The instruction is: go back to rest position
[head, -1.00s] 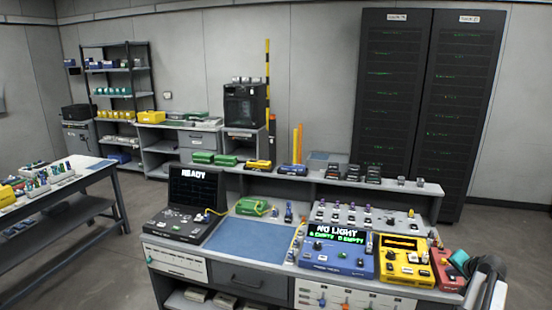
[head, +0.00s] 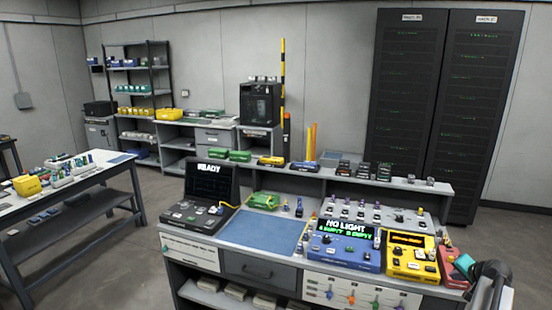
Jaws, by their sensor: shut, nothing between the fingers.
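My gripper is not in view. No part of my arm can be clearly made out in the head view. The workbench (head: 258,270) stands in front of me, with a black splicer-like unit (head: 205,195) whose screen reads READY. A yellow device (head: 411,262) and a red device (head: 455,268) stand at the bench's right end.
A side table (head: 70,192) with a yellow box (head: 27,186) and small parts stands at left. Open floor (head: 110,265) lies between it and the bench. Behind are a shelf rack (head: 139,85), a back counter and two black cabinets (head: 405,95). A dark curved object (head: 490,278) is at the bench's right end.

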